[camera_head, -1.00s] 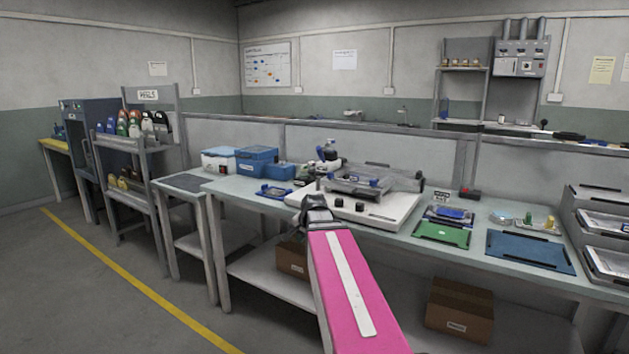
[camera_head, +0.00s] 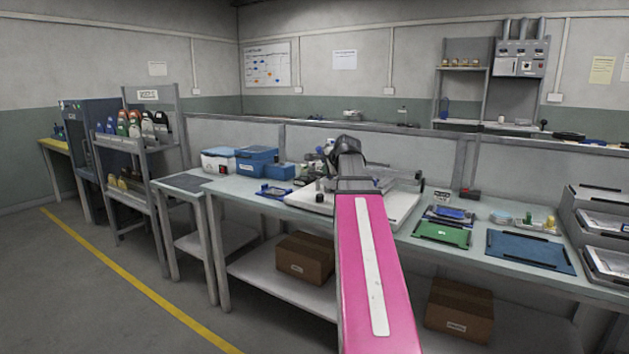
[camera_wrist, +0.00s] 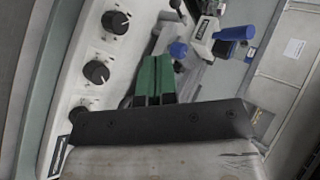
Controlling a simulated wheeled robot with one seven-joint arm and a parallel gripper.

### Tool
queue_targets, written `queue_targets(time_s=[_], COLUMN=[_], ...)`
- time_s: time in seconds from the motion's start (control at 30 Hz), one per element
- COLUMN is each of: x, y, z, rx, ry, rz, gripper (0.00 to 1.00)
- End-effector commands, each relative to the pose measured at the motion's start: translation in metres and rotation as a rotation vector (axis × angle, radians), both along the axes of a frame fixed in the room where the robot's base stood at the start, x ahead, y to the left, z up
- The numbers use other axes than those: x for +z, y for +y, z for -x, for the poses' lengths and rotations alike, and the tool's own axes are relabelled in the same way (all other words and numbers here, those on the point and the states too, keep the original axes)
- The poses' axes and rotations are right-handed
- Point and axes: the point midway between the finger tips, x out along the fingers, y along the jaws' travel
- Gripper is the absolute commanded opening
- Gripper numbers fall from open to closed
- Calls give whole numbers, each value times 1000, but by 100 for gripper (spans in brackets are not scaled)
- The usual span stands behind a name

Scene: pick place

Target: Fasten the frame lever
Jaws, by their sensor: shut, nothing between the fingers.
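The white fixture (camera_head: 402,208) stands on the workbench, with a grey frame on top. My pink arm hides much of it in the head view. In the wrist view the fixture (camera_wrist: 80,105) shows several black knobs. My gripper (camera_wrist: 155,62) shows there as two green fingers, shut together and empty. A round blue knob (camera_wrist: 178,49) is just right of the fingertips; I cannot tell whether they touch. A blue handle (camera_wrist: 235,33) on a light clamp-like part lies farther right. I cannot tell which of these is the frame lever. The fingers are hidden in the head view.
Blue boxes (camera_head: 257,158) and a small blue tray (camera_head: 274,191) are on the bench at left. A green mat (camera_head: 442,235), a blue mat (camera_head: 530,251) and stacked grey trays (camera_head: 600,228) are at right. A low partition (camera_head: 415,150) runs behind the bench.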

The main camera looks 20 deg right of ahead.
Motion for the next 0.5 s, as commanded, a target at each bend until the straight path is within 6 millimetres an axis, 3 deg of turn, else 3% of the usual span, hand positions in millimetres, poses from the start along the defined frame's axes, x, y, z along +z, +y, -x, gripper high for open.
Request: queue_targets(time_s=[0.27, 0.5], x=[-11, -37], y=[1, 3], z=[-14, -49], rx=[1, 2], ry=[2, 3], rz=[0, 1], gripper=[0, 0])
